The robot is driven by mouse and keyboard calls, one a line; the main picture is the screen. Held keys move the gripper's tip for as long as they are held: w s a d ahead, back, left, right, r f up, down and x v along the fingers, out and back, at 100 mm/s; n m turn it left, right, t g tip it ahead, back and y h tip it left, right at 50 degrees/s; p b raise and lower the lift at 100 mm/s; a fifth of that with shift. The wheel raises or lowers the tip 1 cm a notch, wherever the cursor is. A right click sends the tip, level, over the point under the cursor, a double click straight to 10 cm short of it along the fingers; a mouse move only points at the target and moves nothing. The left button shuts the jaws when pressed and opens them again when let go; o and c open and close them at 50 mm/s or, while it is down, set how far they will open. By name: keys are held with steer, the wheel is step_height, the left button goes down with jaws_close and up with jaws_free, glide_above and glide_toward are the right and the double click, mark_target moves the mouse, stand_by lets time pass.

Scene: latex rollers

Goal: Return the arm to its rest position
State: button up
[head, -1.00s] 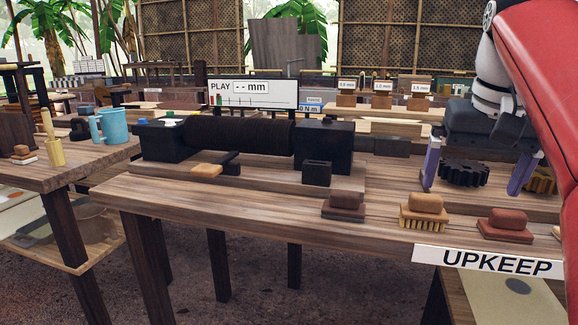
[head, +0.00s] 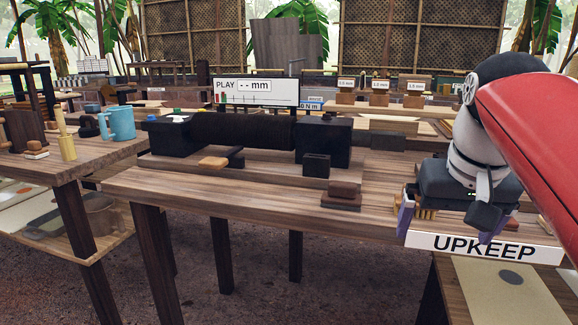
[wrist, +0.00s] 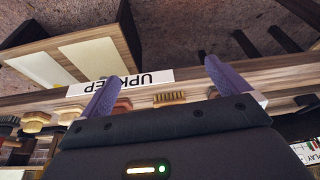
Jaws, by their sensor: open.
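My gripper (head: 448,226) hangs at the right end of the wooden bench, its two purple fingers apart and nothing seen between them. It is over the front edge, by the UPKEEP sign (head: 484,248). In the wrist view, the fingers (wrist: 158,76) are spread wide, with the sign (wrist: 122,82) and a bristle brush (wrist: 170,98) beyond them. In the head view my gripper hides most of that brush (head: 426,213) and the block beside it. My white wrist and red arm link fill the right side.
A brown block (head: 343,194) sits left of my gripper on the bench (head: 240,203). Behind it are a dark roller machine (head: 245,131) and a PLAY gauge board (head: 256,92). A side table at left holds a blue mug (head: 119,124). The bench's front-left stretch is clear.

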steer(key=s+a+f, duration=0.2)
steer(key=s+f, duration=0.1)
steer(key=f, duration=0.3)
steer(key=s+a+f+n+t, duration=0.1)
steer(key=s+a+f, duration=0.1)
steer(key=f, duration=0.5)
steer(key=s+a+f+n, duration=0.1)
steer(key=s+a+f, duration=0.2)
steer(key=f, duration=0.4)
steer(key=shift+s+f+t+y, duration=0.2)
steer(key=shift+s+t+y, duration=0.1)
steer(key=shift+s, duration=0.15)
